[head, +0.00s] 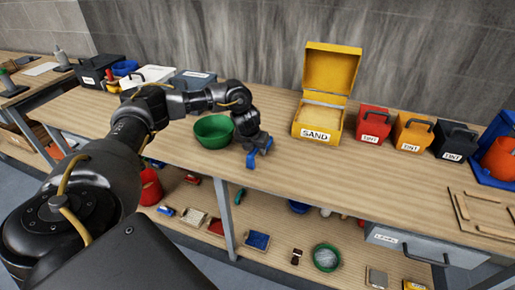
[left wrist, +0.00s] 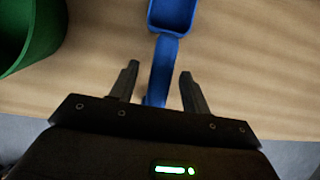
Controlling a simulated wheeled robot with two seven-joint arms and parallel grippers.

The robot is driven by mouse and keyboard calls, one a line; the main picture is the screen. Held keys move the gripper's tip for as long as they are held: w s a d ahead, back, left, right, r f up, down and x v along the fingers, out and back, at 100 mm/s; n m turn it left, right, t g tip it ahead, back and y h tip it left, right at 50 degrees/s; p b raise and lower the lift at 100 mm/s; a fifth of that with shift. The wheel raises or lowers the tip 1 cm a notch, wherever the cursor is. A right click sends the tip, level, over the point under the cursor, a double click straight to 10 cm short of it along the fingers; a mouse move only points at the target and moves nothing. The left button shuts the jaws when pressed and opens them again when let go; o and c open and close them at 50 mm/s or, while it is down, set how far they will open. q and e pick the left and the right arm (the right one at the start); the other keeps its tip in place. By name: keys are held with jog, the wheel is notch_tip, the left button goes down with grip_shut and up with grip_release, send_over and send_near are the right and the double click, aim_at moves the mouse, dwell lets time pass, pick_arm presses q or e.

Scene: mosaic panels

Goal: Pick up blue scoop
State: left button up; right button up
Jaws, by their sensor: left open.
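The blue scoop (left wrist: 163,68) lies on the wooden workbench in the left wrist view, with its bowl at the top and its handle running down between my fingers. In the head view the scoop (head: 251,160) shows at the bench's front edge, partly hidden by my gripper. My left gripper (head: 258,147) is above the front edge of the bench. In the left wrist view the left gripper (left wrist: 157,85) is open, with one finger on each side of the handle and visible gaps. My right gripper is not in view.
A green bowl (head: 213,131) stands just left of my left gripper. An open yellow SAND box (head: 318,121) stands to the right. Red, orange and black labelled boxes are further right. The bench (head: 330,170) is clear in front of the SAND box.

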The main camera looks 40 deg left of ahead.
pick_arm(q)
jog(key=shift+x, duration=1)
jog(key=shift+r, duration=0.1)
grip_shut()
jog(key=shift+r, duration=0.15)
